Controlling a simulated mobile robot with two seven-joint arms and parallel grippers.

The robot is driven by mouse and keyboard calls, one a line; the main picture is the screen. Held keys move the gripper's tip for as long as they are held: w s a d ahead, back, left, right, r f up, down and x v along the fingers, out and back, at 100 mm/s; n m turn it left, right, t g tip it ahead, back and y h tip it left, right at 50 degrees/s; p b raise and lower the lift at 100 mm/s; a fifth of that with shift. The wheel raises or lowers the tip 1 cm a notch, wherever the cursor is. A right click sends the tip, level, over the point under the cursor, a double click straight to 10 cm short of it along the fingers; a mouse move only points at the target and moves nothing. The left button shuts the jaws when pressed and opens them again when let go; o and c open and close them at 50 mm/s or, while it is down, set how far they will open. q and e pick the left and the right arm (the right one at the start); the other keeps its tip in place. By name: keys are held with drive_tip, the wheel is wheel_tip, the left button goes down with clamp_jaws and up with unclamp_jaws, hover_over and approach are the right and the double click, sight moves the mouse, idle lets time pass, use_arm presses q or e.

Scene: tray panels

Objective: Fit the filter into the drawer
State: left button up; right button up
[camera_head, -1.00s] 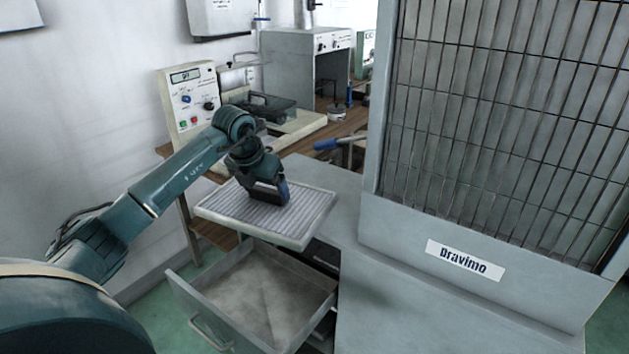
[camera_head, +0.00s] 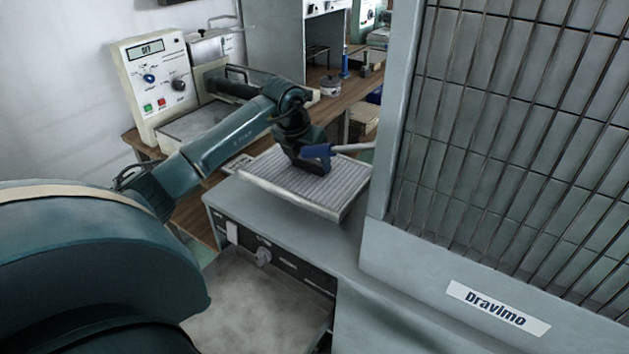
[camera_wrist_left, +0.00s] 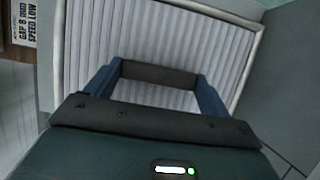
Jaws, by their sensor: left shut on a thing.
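The filter (camera_head: 345,190), a flat pleated panel with a pale frame, appears over the grey cabinet top in the head view; I cannot tell if it touches. Its pleats fill much of the left wrist view (camera_wrist_left: 150,32). My left gripper (camera_head: 308,165) is shut on it from above, near its middle. In the wrist view, blue fingers (camera_wrist_left: 160,88) flank a dark bar against the pleats. The open drawer (camera_head: 255,305) is lower down, below the filter. Its inside looks bare; its front is hidden by my arm and the picture edge. My right gripper is out of view.
A dark panel with a knob (camera_head: 263,256) sits above the drawer. A tall grille housing (camera_head: 500,130) stands right. A control box (camera_head: 155,85) stands on the wooden bench at left.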

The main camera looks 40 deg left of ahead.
sight(311, 160)
use_arm(q)
drive_tip(key=x, duration=0.3)
drive_tip(key=shift+w+d+f, duration=0.2)
drive_tip(key=shift+f, duration=0.1)
drive_tip(key=shift+s+f, duration=0.1)
drive_tip(key=shift+f, duration=1.65)
drive_tip(key=o, duration=1.1)
drive_tip(key=shift+f, duration=0.1)
drive_tip(key=shift+o, duration=0.2)
